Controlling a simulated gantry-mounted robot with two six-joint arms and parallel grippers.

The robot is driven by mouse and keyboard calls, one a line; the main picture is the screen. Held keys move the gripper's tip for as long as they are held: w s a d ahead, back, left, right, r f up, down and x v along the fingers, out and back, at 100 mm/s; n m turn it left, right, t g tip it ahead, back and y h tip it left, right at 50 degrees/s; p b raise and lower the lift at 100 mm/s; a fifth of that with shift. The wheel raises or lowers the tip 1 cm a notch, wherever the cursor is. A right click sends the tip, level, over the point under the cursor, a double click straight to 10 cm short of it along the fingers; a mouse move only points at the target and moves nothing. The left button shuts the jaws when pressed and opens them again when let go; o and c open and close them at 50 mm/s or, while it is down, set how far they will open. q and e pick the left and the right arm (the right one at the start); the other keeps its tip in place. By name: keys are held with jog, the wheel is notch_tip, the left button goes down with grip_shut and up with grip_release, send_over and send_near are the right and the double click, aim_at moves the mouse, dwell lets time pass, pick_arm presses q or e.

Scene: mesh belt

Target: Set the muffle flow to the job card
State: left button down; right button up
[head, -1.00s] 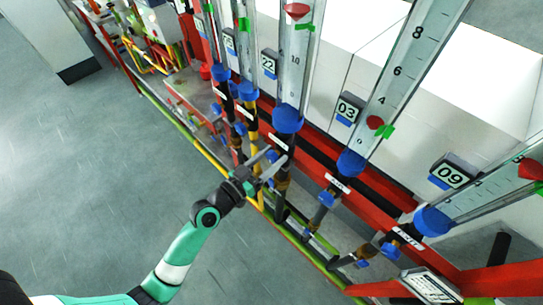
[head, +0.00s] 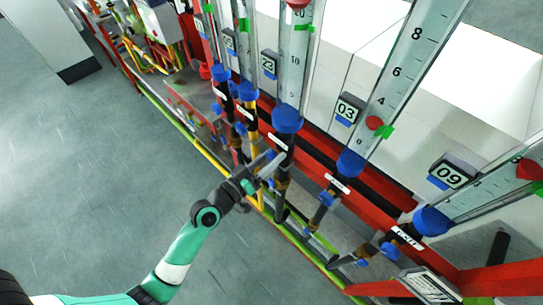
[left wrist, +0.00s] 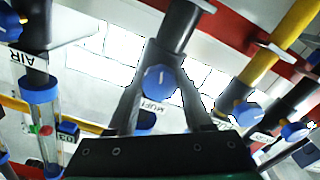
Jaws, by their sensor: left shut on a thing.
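My left gripper (head: 268,168) is shut on the blue knob below the third flow tube from the right. In the left wrist view the fingers stand either side of this blue knob (left wrist: 160,82), next to a partly hidden label starting "MUF". That flow tube (head: 296,70) has a blue collar (head: 287,119), a green marker (head: 304,28) and a red float (head: 297,4), which sits above the marker at the top edge of the picture. Its display (head: 269,64) appears to read 23. A white printed card (head: 430,285) is at the bottom right; its text is unreadable.
Neighbouring tubes with displays reading 03 (head: 347,109) and 09 (head: 450,175) stand to the right, with their own blue knobs below. More tubes stand close on the left. A red rail (head: 375,195) runs behind the pipes. The grey floor (head: 90,170) is clear.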

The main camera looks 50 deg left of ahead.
pick_arm(q)
jog(key=shift+c, duration=1.5)
grip_release()
jog(key=s+b, duration=0.3)
jog(key=s, duration=0.8)
jog(key=shift+s+d, duration=0.3)
jog(key=shift+d, duration=0.05)
